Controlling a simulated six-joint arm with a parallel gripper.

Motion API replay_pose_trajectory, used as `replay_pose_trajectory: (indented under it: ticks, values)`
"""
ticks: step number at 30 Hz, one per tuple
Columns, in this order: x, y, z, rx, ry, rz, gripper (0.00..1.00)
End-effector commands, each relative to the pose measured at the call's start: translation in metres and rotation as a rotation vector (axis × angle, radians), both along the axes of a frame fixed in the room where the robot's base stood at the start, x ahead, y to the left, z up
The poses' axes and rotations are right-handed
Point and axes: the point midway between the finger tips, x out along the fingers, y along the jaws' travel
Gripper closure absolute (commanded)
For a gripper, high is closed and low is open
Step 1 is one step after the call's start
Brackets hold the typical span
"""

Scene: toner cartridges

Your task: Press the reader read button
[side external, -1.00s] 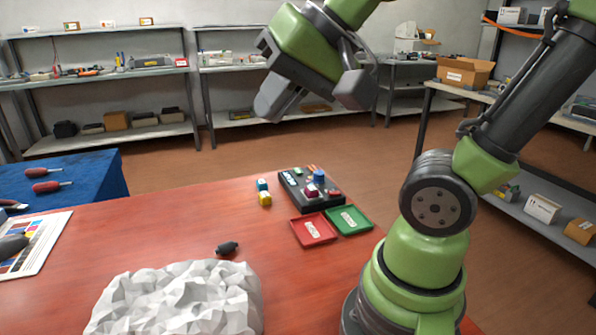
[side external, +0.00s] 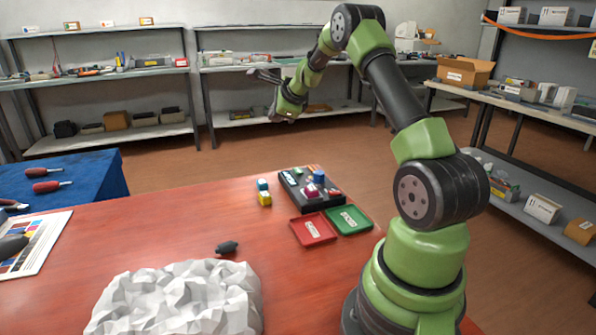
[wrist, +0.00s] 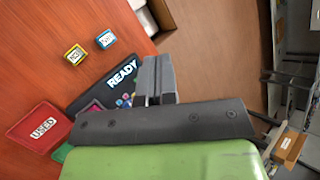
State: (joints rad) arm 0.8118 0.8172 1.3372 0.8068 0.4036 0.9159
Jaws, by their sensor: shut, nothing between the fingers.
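The reader (side external: 297,194) is a dark box on the red table, with a lit display, a magenta cartridge (side external: 311,190) on it, a blue round part (side external: 319,176) and a small red part (side external: 333,193). I cannot tell which part is the read button. In the wrist view, the reader (wrist: 118,84) shows the word READY; my fingers and mount hide part of its top. My gripper (side external: 262,75) is high above and behind the reader in the side view, well apart from it. In the wrist view, my gripper (wrist: 155,75) has its grey fingers together and holds nothing.
A red tray (side external: 301,239) marked USED and a green tray (side external: 358,230) lie in front of the reader. Yellow (side external: 264,199) and cyan (side external: 262,184) cartridges stand left of it. A white faceted lump (side external: 180,300) and a dark bulb (side external: 227,247) lie nearer. Mid-table is clear.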

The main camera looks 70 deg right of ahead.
Motion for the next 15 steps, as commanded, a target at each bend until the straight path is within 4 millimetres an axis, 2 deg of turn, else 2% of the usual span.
replay_pose_trajectory:
  ticks: [1,3,6,10,15]
  values:
    - [-0.006,-0.016,-0.015,0.029,-0.008,-0.063,1.0]
    - [-0.013,-0.033,-0.031,0.06,-0.025,-0.139,1.0]
    - [-0.021,-0.05,-0.047,0.095,-0.044,-0.219,1.0]
    - [-0.027,-0.062,-0.058,0.116,-0.058,-0.275,1.0]
    - [-0.029,-0.065,-0.061,0.122,-0.064,-0.29,1.0]
